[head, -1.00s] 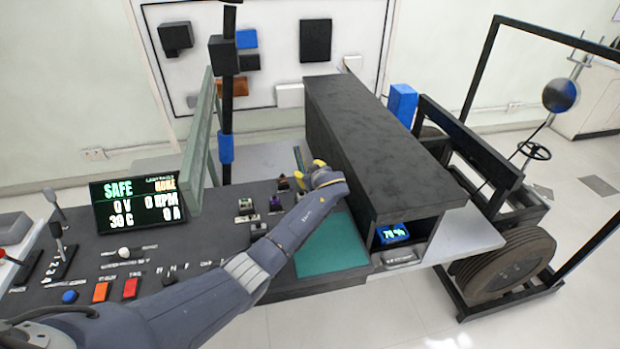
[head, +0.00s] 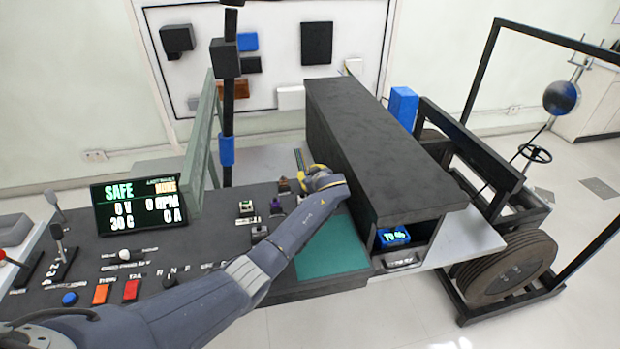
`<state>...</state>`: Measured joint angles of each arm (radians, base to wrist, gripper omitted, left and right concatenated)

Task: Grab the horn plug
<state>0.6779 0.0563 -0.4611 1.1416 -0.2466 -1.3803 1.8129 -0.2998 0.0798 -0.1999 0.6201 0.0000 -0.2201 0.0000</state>
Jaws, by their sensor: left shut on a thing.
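My left arm reaches in from the lower left across the dark console. My left gripper (head: 306,182) is at the back of the console, beside the long black box, close to several small connectors. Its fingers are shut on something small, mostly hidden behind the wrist. I cannot tell clearly which plug it is. My right gripper is not in view.
The long black box (head: 375,140) stands right of the gripper, with a blue lit display (head: 393,236) in its open end. A green mat (head: 333,248) lies in front. A black post (head: 228,110) and a green frame (head: 200,130) rise on the left.

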